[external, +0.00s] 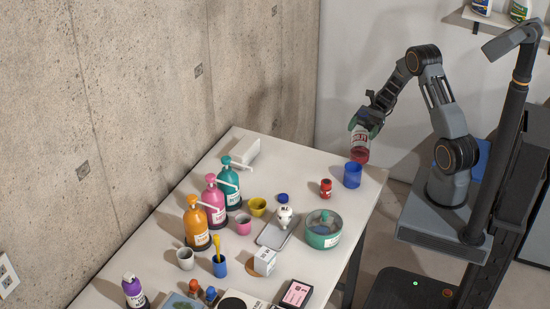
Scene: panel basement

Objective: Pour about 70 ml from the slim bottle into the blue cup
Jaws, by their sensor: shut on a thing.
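My gripper (367,120) is at the upper right, above the table's far right corner, and is shut on a bottle. The slim bottle (360,143) has a white label with red lettering and red contents at its lower end. It is slightly tilted, and I cannot tell which way its mouth points. The blue cup (352,175) stands upright on the table just below the bottle, near the right edge. The bottle's lower end is close to the cup's rim. I cannot see any stream or the level inside the cup.
A small red jar (326,188) stands left of the cup. A green-banded bowl (323,230), a grey tray (275,235) and several pump bottles (214,200) are further left. Another blue cup (220,268) holds a yellow utensil.

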